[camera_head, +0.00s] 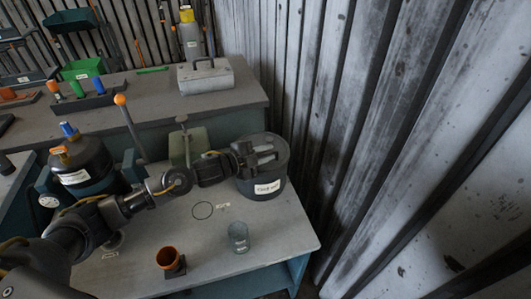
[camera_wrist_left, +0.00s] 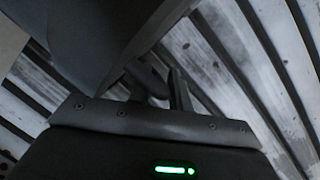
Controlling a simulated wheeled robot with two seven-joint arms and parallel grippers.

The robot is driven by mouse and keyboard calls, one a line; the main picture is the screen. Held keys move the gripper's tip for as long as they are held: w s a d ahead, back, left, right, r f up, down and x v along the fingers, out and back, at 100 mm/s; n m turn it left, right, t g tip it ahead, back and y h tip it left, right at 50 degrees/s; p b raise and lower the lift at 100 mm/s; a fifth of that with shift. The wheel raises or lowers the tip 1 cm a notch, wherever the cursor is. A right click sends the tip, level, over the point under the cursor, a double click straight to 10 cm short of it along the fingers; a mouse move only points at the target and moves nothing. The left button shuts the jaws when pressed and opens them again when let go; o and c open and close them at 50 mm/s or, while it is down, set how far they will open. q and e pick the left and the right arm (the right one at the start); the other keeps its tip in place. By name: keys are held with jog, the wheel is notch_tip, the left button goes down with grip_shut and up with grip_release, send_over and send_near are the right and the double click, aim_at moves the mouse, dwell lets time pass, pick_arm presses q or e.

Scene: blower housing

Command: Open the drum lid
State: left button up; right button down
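A dark grey drum (camera_head: 268,187) with a white label stands upright at the back right of the near table. Its top is partly hidden by my left gripper (camera_head: 266,154). That gripper reaches over the drum from the left, with its two fingers apart over the drum's top. I cannot tell whether they touch it. In the left wrist view, the fingers (camera_wrist_left: 166,88) show beside a large dark surface that I cannot identify for sure. My right gripper is not in view.
A black canister (camera_head: 82,163) with a white label stands at the left. An orange cup (camera_head: 169,258) and a clear grey cup (camera_head: 239,236) stand on the near table (camera_head: 215,265). A corrugated metal wall (camera_head: 400,130) rises close to the drum's right.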

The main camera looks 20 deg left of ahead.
pick_arm(q)
grip_shut()
